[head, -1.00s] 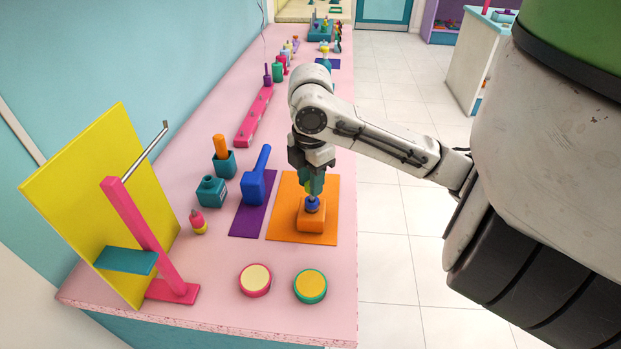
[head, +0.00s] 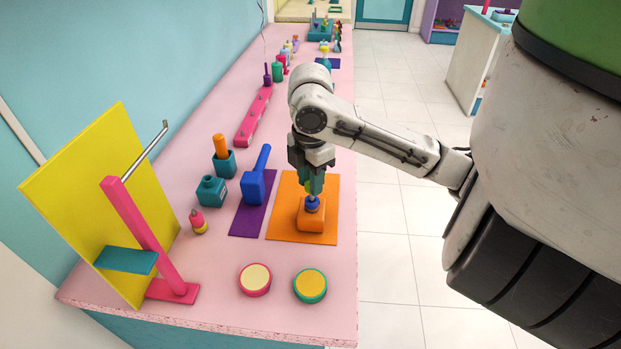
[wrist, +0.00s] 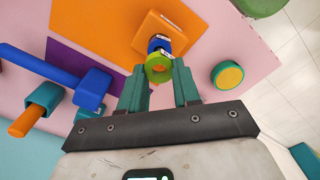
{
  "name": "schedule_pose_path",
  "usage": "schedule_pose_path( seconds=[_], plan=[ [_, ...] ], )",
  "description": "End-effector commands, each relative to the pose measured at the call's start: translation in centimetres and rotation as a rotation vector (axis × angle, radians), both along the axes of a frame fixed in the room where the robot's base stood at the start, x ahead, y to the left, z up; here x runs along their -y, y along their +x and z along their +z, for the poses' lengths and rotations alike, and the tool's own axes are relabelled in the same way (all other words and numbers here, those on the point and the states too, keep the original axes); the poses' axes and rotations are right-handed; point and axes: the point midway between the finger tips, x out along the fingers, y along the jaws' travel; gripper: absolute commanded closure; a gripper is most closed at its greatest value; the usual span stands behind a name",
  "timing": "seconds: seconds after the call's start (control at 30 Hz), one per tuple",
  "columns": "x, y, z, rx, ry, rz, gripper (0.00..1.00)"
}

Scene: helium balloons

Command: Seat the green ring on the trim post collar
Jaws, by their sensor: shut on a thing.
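The green ring (wrist: 159,68) sits between the teal fingertips of my gripper (wrist: 160,75) in the wrist view, gripped by them. The trim post shows as a blue collar (wrist: 158,43) on an orange block (wrist: 146,34). The ring overlaps the near side of the collar in that view; I cannot tell whether they touch. In the head view my gripper (head: 313,190) points straight down over the blue collar (head: 312,205) and the orange block (head: 312,221). The ring is mostly hidden by the fingers there.
The block stands on an orange mat (head: 285,215). A purple mat (head: 246,221) with a blue handled tool (head: 254,188) lies to its left. Two round tins, pink-rimmed (head: 255,280) and green-rimmed (head: 310,286), stand in front. A pink stand (head: 140,230) is at left.

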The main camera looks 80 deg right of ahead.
Motion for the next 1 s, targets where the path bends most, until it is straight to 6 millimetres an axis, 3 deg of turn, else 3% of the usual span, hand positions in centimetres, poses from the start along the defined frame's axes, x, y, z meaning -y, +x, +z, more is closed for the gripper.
schedule_pose_path(
  seconds=[1.0],
  plan=[
    [0.0, 0.0, -2.2, 0.0, 0.0, 0.0, 1.0]
  ],
)
